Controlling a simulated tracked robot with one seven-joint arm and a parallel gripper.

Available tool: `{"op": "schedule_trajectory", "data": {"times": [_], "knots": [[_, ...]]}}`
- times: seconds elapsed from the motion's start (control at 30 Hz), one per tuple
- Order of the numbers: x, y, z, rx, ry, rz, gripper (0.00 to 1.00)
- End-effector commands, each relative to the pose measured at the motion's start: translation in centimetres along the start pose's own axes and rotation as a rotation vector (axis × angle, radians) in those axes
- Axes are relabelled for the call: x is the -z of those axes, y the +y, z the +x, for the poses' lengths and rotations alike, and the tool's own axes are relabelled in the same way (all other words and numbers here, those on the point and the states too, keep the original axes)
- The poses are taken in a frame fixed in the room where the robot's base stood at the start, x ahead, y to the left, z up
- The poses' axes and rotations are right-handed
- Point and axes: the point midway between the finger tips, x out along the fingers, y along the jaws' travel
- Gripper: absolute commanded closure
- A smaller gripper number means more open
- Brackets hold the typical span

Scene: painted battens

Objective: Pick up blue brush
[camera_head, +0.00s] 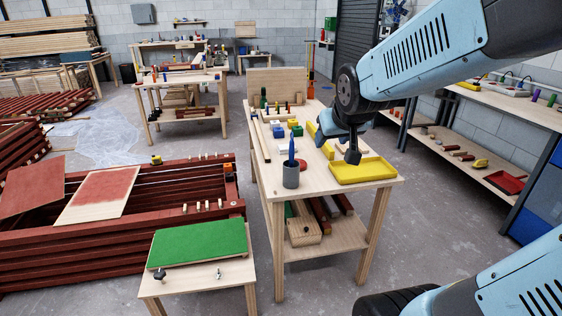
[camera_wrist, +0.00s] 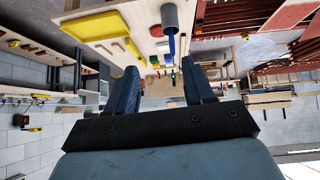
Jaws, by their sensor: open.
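The blue brush (camera_head: 291,150) stands upright in a grey cup (camera_head: 291,176) near the front left of the workbench; only its upper part shows. My gripper (camera_head: 353,155) is to the right of the brush, above the yellow tray, apart from it. In the wrist view, which looks upside down, the blue brush (camera_wrist: 171,46) sticks out of the grey cup (camera_wrist: 169,17) beyond the fingers. My two fingers (camera_wrist: 162,78) are spread with nothing between them.
A yellow tray (camera_head: 377,171) lies at the right front of the workbench (camera_head: 330,189). A green-topped small table (camera_head: 200,242) stands at the front left.

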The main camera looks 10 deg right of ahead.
Motion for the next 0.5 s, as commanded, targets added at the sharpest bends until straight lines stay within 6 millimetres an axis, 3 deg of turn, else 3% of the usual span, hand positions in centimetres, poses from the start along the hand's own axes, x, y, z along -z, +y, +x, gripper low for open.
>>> {"op": "schedule_trajectory", "data": {"times": [0.1,0.5], "knots": [[1.6,0.3,3.8,-0.004,0.062,-0.010,0.47],[5.2,0.6,14.8,0.018,0.310,-0.042,0.47]]}}
